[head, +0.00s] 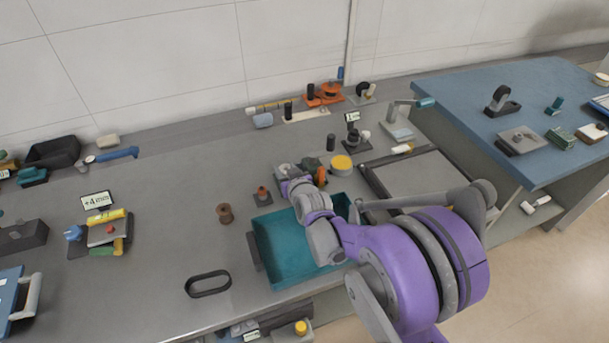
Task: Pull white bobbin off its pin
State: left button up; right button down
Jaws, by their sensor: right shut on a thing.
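My right gripper (288,172) is beyond the far rim of the teal tray, low over the grey bench. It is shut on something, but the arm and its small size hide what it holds. I cannot make out a white bobbin in or beside the jaws for certain. A small white piece (365,135) shows beside a dark stand at the back; I cannot tell whether it is a bobbin. A brown bobbin (224,213) stands on the bench left of the tray. A reddish-brown piece sits on a small grey base (262,200). My left gripper is out of view.
The teal tray (270,283) lies under my right forearm. A yellow-topped round piece (341,163) and an orange piece (320,176) stand close right of the gripper.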

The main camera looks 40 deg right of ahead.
jog(key=shift+d+r+p, duration=0.25)
jog(key=shift+r+p, duration=0.5)
jog(key=shift+r, duration=0.5)
jog(key=shift+s+d+r, duration=0.1)
jog(key=shift+s+r, duration=0.05)
jog(key=shift+r, duration=0.15)
jog(key=shift+r+p, duration=0.45)
jog(key=shift+p, duration=0.15)
jog(key=shift+a+r+p, duration=0.2)
jog(key=shift+r+p, duration=0.5)
jog(key=shift+r, duration=0.3)
